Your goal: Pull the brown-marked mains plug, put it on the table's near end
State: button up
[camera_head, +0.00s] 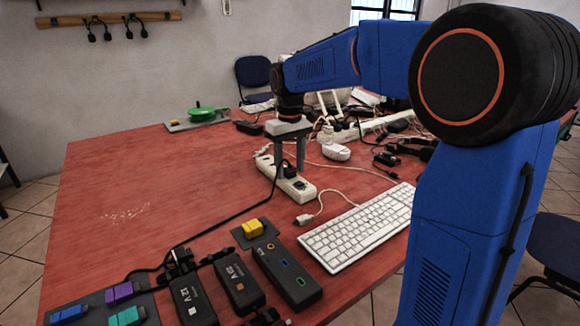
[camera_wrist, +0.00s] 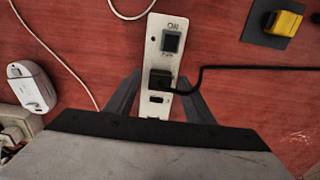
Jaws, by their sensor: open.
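A black mains plug (camera_wrist: 160,80) sits in a white power strip (camera_wrist: 155,25), its black cord leaving to the right in the wrist view. In the head view the plug (camera_head: 290,171) is upright in the strip (camera_head: 298,187); no brown mark can be made out. My gripper (camera_wrist: 160,98) is open above the strip, one finger on each side of it, with the plug between the fingers or just beyond their tips. I cannot tell whether the fingers touch it. In the head view my gripper (camera_head: 289,158) points straight down. The red table (camera_head: 150,190) bears the strip.
Near the table's front lie black adapters (camera_head: 238,284), coloured blocks on dark pads (camera_head: 254,229) and a black cord. A white keyboard (camera_head: 360,226) lies to the right. Cables and a white mouse-like device (camera_head: 336,152) lie behind. The table's left half is mostly bare.

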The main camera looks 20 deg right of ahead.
grip_shut()
dwell(0.4)
jog(key=shift+r, duration=0.15)
jog(key=shift+r, duration=1.35)
jog(key=c, duration=0.6)
grip_release()
jog(key=shift+c, duration=0.2)
grip_shut()
